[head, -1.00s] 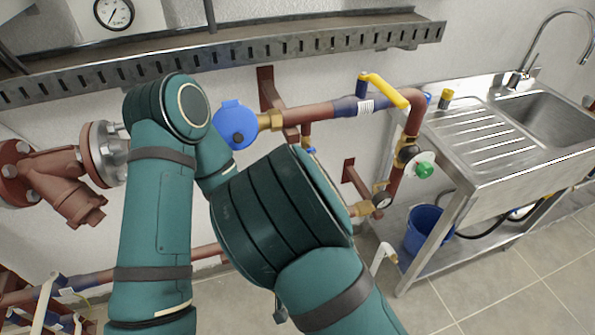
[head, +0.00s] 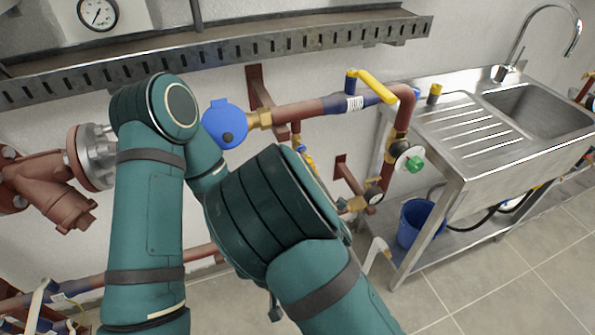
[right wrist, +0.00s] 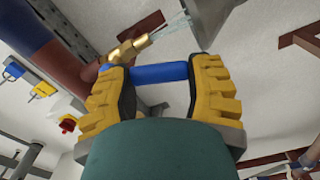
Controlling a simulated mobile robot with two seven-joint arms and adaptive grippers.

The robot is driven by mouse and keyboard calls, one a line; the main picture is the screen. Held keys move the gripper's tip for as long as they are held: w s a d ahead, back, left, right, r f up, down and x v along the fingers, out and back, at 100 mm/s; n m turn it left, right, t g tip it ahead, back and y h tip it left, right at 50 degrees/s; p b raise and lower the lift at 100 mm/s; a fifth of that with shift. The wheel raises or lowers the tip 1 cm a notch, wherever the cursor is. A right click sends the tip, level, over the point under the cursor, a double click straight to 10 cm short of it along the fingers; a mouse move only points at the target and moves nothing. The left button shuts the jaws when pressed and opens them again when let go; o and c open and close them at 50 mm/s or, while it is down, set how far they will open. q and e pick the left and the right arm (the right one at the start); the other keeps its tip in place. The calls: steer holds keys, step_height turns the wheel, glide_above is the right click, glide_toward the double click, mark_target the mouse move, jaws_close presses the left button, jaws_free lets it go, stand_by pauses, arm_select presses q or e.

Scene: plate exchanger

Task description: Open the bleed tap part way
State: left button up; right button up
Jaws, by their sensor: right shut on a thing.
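The bleed tap is a small brass fitting (right wrist: 130,47) with a blue handle (right wrist: 160,73) in the right wrist view. My right gripper (right wrist: 162,82) has its yellow ribbed fingers shut on the blue handle, one finger at each end. Clear streaks that look like water (right wrist: 178,22) show beside the tip of the brass fitting. In the head view, a small blue part (head: 302,148) shows under the red-brown pipe, just past my arm. My right gripper is mostly hidden there behind my teal arm. My left gripper is not in view.
A blue-capped meter (head: 225,124) and a yellow lever (head: 376,86) sit on the upper pipe (head: 300,112). A green-knobbed valve (head: 413,163) hangs at right, near the steel sink (head: 535,108). A blue bucket (head: 413,222) stands below. A perforated tray (head: 220,62) runs along the wall.

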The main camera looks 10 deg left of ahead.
steer(key=shift+w+a+r, duration=0.1)
steer(key=shift+w+r, duration=0.05)
steer(key=shift+r, duration=0.2)
steer(key=o, duration=1.2)
steer(key=shift+o, duration=0.7)
steer(key=shift+a+f, duration=0.1)
steer(key=shift+f, duration=0.1)
steer(key=v, duration=1.2)
